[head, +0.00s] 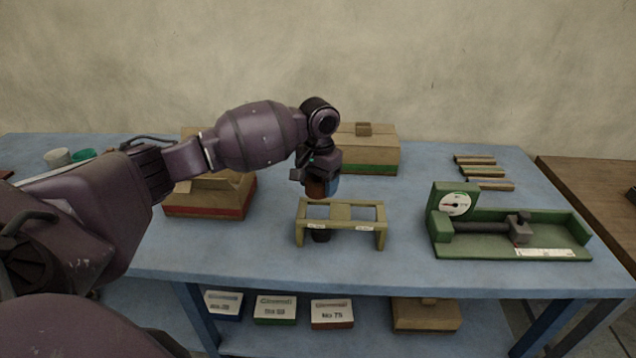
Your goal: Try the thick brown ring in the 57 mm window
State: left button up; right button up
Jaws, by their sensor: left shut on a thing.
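My left gripper (323,182) points down above the back left of the gauge stand and is shut on the thick brown ring (315,188). The ring is small in view and partly hidden by the fingers; it is held clear above the stand. The tan stand (341,223) stands on the blue table with two windows in its top, side by side. Each window has a small white label at its front, too small to read, so I cannot tell which is the 57 mm one. My right gripper is not in view.
A dark round thing (320,236) sits under the stand's left window. A green dial gauge bench (510,238) stands at right, with several tan-and-dark strips (483,172) behind it. A red-banded box (211,197) and a green-banded box (367,152) stand at the back.

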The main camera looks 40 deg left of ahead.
pick_arm(q)
jog(key=shift+f, duration=0.45)
notch_tip(320, 180, down, 3)
jog(key=shift+r+b, duration=0.15)
jog(key=shift+b, duration=1.1)
jog(key=shift+f, duration=0.3)
jog(key=shift+f+b, duration=0.35)
jog(key=shift+b, duration=0.2)
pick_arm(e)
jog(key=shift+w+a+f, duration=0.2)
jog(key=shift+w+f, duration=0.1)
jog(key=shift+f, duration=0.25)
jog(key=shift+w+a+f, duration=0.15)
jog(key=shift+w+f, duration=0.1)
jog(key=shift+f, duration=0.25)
pick_arm(q)
jog(key=shift+r, duration=0.1)
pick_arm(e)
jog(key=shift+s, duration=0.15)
pick_arm(q)
jog(key=shift+f+p, duration=0.35)
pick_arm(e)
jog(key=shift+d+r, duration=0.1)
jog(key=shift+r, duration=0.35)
pick_arm(q)
jog(key=shift+p, duration=0.3)
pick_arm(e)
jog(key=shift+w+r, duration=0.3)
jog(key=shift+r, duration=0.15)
